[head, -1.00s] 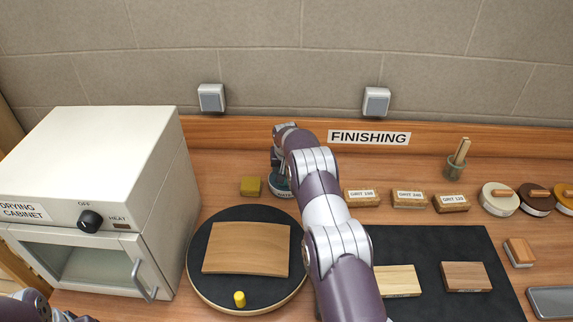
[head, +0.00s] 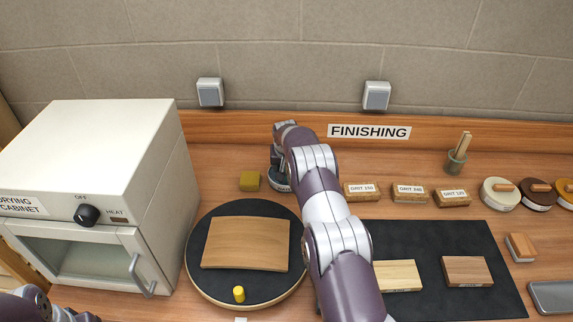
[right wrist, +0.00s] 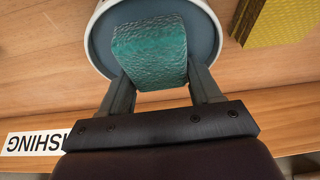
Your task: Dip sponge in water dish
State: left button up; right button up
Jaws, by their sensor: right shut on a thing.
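My right gripper (right wrist: 150,90) is shut on a teal, rough-textured sponge (right wrist: 150,50). In the right wrist view the sponge is over the round water dish (right wrist: 205,25), which has a pale rim and a grey-blue inside. Whether the sponge touches the water cannot be told. In the head view the dish (head: 280,184) shows only in part, behind my right gripper and forearm. My left arm shows at the lower left corner of the head view; its fingertips are not clear.
A yellow block (head: 249,181) stands just left of the dish. A round turntable (head: 200,285) bears a bent wooden panel (head: 245,243). The drying cabinet (head: 90,150) is at the left. Labelled grit blocks (head: 410,195) and a dark mat (head: 430,240) are at the right.

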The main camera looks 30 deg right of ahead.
jog(key=shift+r+p, duration=0.4)
jog(key=shift+r, duration=1.25)
notch_tip(320, 180, up, 5)
jog(key=shift+r+p, duration=0.1)
jog(key=shift+p, duration=1.1)
jog(key=shift+w, duration=0.1)
